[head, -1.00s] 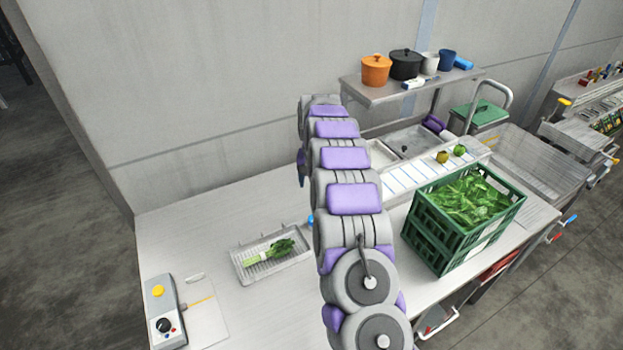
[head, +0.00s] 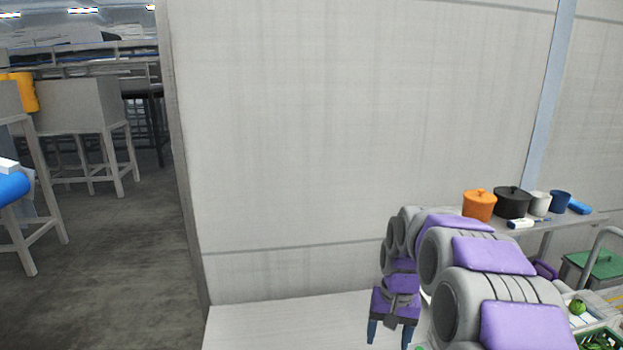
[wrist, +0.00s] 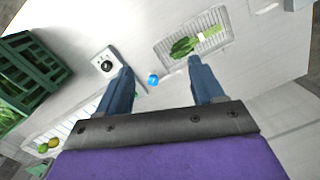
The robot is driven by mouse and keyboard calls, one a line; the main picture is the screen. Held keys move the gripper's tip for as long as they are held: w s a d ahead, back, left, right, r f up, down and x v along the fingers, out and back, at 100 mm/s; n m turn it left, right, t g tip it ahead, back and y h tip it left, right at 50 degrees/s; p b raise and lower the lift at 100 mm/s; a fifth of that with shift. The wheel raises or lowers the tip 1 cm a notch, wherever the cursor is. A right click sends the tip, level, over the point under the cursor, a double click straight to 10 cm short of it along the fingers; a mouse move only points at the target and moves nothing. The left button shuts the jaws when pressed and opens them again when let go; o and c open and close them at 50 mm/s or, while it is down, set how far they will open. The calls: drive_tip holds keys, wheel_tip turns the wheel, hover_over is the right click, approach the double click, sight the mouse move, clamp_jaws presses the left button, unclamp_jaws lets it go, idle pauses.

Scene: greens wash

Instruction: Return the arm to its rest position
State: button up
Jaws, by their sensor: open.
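My gripper (head: 391,333) hangs at the end of my grey and purple arm, low in the head view, with its two blue fingers pointing down. In the wrist view, the fingers of my gripper (wrist: 162,88) stand wide apart with nothing held between them. The white worktop (head: 290,322) lies below and behind it. A small blue round thing (wrist: 153,80) shows on the worktop between the fingers in the wrist view. Whether the fingertips touch anything is not visible, but the worktop appears some way below them.
A rack (wrist: 165,50) holds leafy greens (wrist: 185,46). A green crate (wrist: 38,62) stands left in the wrist view. A shelf (head: 560,222) bears an orange pot (head: 479,205) and a black pot (head: 512,202). The wall (head: 350,130) rises behind the worktop. Open floor (head: 110,240) lies left.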

drive_tip(key=s+a+f+n+b, duration=0.1)
drive_tip(key=s, duration=1.6)
drive_tip(key=s+a+f+n+g+b, duration=0.1)
drive_tip(key=s+b, duration=0.1)
drive_tip(key=s, duration=1.6)
drive_tip(key=shift+s+a+f+h, duration=0.15)
drive_tip(key=shift+s+a+h, duration=0.1)
drive_tip(key=shift+a+h, duration=0.15)
